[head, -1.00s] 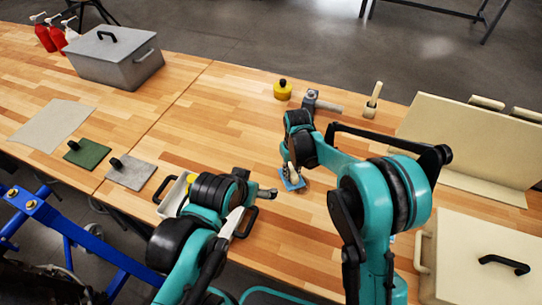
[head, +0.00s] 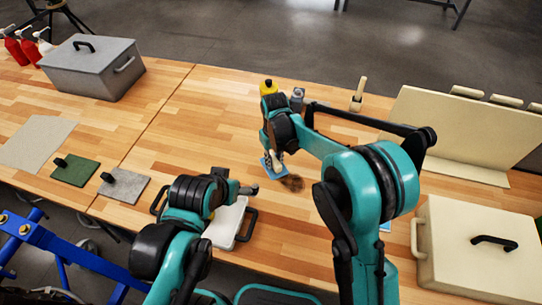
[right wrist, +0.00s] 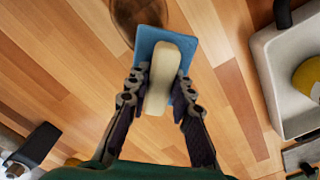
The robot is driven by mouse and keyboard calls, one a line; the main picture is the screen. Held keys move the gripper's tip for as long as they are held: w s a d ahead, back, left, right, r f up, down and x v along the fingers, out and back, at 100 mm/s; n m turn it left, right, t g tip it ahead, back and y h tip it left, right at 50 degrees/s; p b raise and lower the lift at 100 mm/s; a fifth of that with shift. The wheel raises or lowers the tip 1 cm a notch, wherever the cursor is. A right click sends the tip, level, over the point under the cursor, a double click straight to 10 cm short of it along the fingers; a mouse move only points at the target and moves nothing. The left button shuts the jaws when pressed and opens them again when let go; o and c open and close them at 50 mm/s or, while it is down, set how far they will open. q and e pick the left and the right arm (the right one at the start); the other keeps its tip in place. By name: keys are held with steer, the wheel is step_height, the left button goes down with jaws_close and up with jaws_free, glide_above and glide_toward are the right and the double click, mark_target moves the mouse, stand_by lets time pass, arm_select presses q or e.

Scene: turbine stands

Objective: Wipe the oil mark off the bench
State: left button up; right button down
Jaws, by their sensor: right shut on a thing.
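The oil mark (head: 293,183) is a dark brown, roundish stain on the wooden bench (head: 200,130). It also shows at the top of the right wrist view (right wrist: 138,15). My right gripper (head: 275,158) is shut on the cream handle (right wrist: 165,75) of a blue wiping pad (head: 272,168). The pad is beside the mark, at its left in the head view; I cannot tell whether it touches the bench. My left gripper (head: 250,190) is above a white tray (head: 232,225) with black handles, and its fingers are too unclear to tell open from shut.
A yellow container (head: 268,87) and a grey metal part (head: 298,95) stand behind my right gripper. A grey lidded box (head: 92,66) is at the back left, and a cream lidded box (head: 478,250) at the right. Green (head: 75,170) and grey (head: 124,185) pads lie at the left.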

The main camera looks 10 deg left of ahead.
steer(key=shift+r+p, duration=0.7)
steer(key=shift+r, duration=0.8)
